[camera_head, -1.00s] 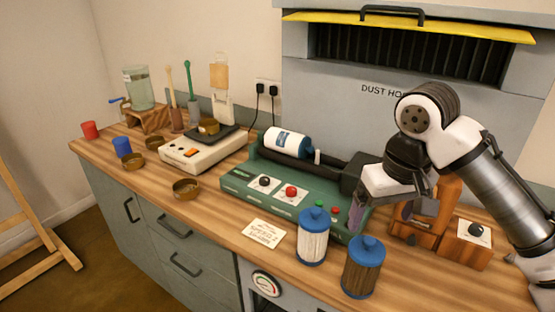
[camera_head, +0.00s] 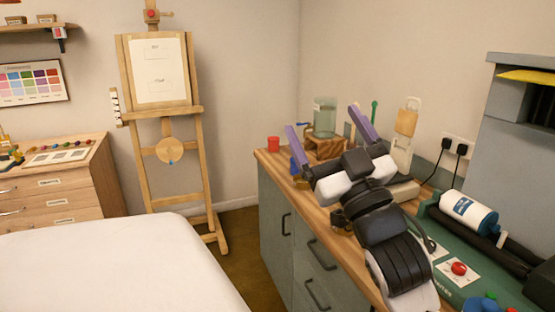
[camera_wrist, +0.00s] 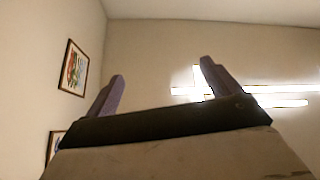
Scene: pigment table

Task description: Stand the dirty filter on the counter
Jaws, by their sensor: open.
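My gripper (camera_head: 322,117) is raised over the left part of the counter (camera_head: 285,178), its two purple fingers spread apart and pointing up. In the wrist view my gripper (camera_wrist: 162,70) is open with nothing between the fingers. Blue filter caps (camera_head: 480,303) show at the bottom right edge of the head view, on the counter in front of the green machine. Their bodies are cut off, so I cannot tell which cap is the dirty filter's. My gripper is well to the left of them and apart from them.
The green machine (camera_head: 466,272) carries a white and blue cylinder (camera_head: 468,213) on top. An easel (camera_head: 160,110) and a white-covered surface (camera_head: 110,265) are to the left.

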